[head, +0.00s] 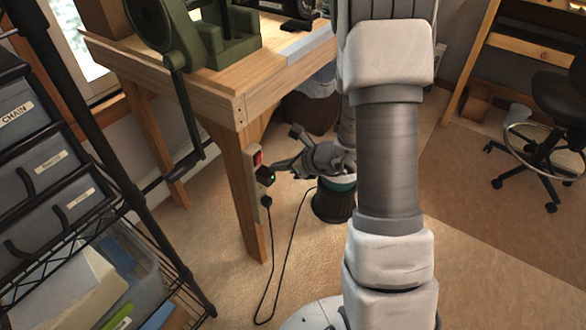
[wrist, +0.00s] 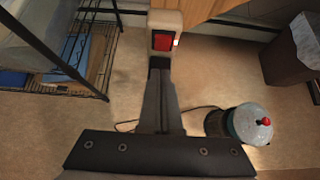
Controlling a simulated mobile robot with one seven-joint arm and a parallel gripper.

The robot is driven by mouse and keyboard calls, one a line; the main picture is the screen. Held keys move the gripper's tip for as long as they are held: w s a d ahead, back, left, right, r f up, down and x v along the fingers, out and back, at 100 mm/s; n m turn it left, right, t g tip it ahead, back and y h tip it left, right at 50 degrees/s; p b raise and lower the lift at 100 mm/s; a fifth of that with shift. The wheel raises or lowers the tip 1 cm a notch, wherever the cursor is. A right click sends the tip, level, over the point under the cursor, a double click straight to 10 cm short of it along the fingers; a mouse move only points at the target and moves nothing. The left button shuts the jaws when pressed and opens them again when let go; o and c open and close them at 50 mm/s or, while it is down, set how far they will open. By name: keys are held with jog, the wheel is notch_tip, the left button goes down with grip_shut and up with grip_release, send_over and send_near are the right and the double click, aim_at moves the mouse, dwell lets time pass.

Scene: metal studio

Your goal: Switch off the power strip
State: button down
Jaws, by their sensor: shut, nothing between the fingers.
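The power strip (head: 250,176) is a pale upright bar fixed to the wooden table leg in the head view. In the wrist view the shut fingers (wrist: 158,68) point at the strip's end (wrist: 166,20), just under the red switch (wrist: 162,40). I cannot tell whether they touch it. The fingers hide the lower strip.
A wooden workbench (head: 215,85) with a green machine (head: 195,35) stands above the strip. A black cable (head: 270,270) hangs to the floor. A round canister (head: 334,203) stands behind my gripper. A wire shelf with bins (head: 50,150) is at left.

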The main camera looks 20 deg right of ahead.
aim_at(259, 155)
jog(key=shift+w+a+r, duration=0.2)
jog(key=shift+w+a, duration=0.3)
jog(key=shift+w, duration=0.2)
jog(key=shift+w+a+r, duration=0.2)
jog(key=shift+w+a, duration=0.25)
jog(key=shift+w, duration=0.2)
jog(key=shift+w+a+r+p, duration=0.2)
jog(key=shift+r+p, duration=0.15)
jog(key=shift+p, duration=0.3)
jog(key=shift+f+g+h, duration=0.25)
jog(key=shift+g+h, duration=0.05)
jog(key=shift+r+p, duration=0.45)
jog(key=shift+r, duration=0.35)
